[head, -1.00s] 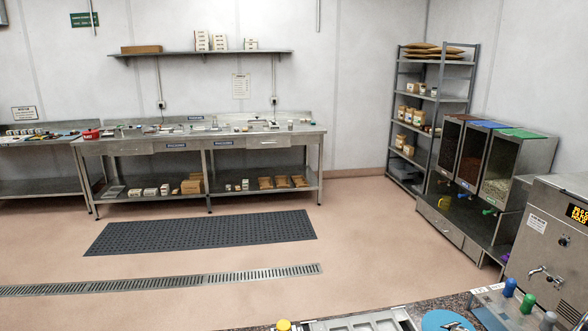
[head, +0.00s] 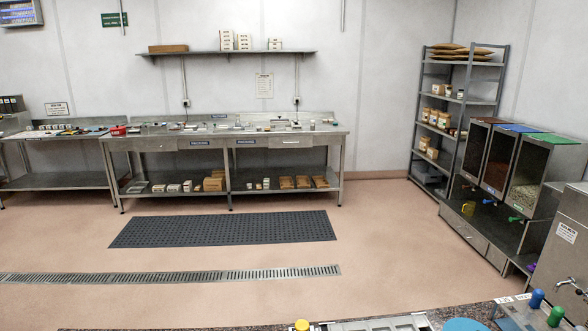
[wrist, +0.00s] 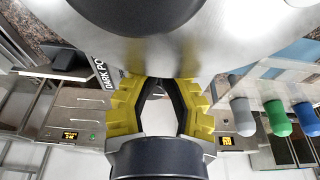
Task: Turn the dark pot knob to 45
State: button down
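In the wrist view my gripper (wrist: 160,82) shows its two yellow fingers with dark inner faces. There is a clear gap between them and nothing is seen held. A label (wrist: 100,80) reading "DARK PO…", partly cut off, lies just left of the fingers. A brushed steel surface (wrist: 225,45) fills the top, with a large dark round shape (wrist: 135,12) on it. Another dark round shape (wrist: 160,162) is at the bottom centre. I cannot tell whether either is the dark pot knob, and no pointer or scale is readable. My gripper is not in the head view.
Grey (wrist: 243,117), green (wrist: 277,118) and blue (wrist: 304,116) handles stand right of my fingers. Lit displays show at left (wrist: 70,136) and right (wrist: 226,141).

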jog(key=shift+w+a+r, duration=0.1)
jog(key=shift+w+a, duration=0.05)
jog(key=shift+a, duration=0.15)
jog(key=shift+d+v, duration=0.25)
jog(key=shift+v, duration=0.7)
jog(key=shift+d+v, duration=0.2)
jog(key=shift+v, duration=0.75)
jog(key=shift+d+v, duration=0.25)
jog(key=shift+v, duration=0.7)
jog(key=shift+r, duration=0.2)
jog(key=c, duration=1.7)
grip_release()
jog(key=shift+s+d+r, duration=0.1)
jog(key=shift+s+r, duration=0.1)
jog(key=shift+s, duration=0.3)
jog(key=shift+s+r, duration=0.25)
jog(key=shift+s, duration=0.2)
grip_shut()
jog(key=shift+a+f+x, duration=0.1)
jog(key=shift+a+x, duration=0.15)
jog(key=shift+x, duration=0.85)
jog(key=shift+a+f+x, duration=0.1)
jog(key=shift+a+x, duration=0.2)
jog(key=shift+x, duration=0.85)
jog(key=shift+a+x, duration=0.25)
jog(key=shift+x, duration=0.85)
jog(key=shift+d, duration=0.25)
